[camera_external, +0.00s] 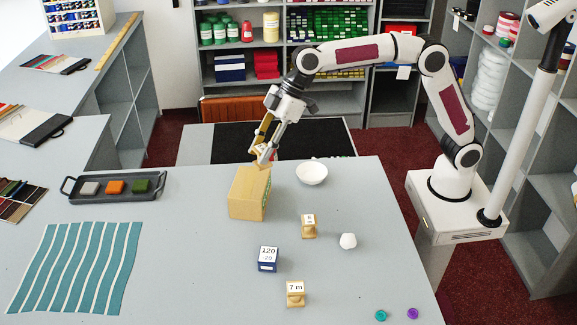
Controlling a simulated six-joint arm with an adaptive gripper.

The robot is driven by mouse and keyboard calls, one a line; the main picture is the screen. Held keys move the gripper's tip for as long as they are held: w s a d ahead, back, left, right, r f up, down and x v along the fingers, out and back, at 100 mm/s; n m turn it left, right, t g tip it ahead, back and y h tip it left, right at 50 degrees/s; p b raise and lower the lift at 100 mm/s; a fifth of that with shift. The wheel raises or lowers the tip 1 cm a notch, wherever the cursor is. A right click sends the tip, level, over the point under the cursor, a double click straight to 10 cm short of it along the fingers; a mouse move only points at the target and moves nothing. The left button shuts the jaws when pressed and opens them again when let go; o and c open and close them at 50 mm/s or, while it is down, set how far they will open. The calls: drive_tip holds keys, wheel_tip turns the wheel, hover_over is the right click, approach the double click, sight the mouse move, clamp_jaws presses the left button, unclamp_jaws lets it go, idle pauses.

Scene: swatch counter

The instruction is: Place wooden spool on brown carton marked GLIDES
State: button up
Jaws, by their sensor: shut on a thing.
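The brown carton (248,196) stands on the grey counter near its far edge, left of the white bowl. A bit of green shows on its right side, but I cannot read any marking. My gripper (264,153) points down over the carton's top and is shut on a small wooden spool (260,151), partly hidden by the fingers. I cannot tell whether the spool touches the carton's top. Two other wooden spools stand on the counter, one (309,229) right of the carton and one labelled 7 m (295,299) nearer the front.
A white bowl (312,174) stands close right of the carton. A blue box marked 120 (268,265), a white faceted piece (348,241) and teal (381,315) and purple (412,314) discs are nearer. A dark tray (74,196) and striped cloth (76,268) lie left. Counter between is clear.

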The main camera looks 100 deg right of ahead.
drive_tip(key=w+d+r+m+h, duration=0.1)
drive_tip(key=d+r+m+h, duration=0.1)
drive_tip(key=d+m, duration=0.3)
drive_tip(key=shift+d+t+h, duration=0.4)
drive_tip(key=shift+m, duration=0.3)
drive_tip(key=shift+f, duration=0.1)
hover_over(259, 175)
drive_tip(key=shift+f, duration=3.1)
drive_tip(key=shift+f, duration=1.85)
drive_tip(key=shift+f, duration=0.1)
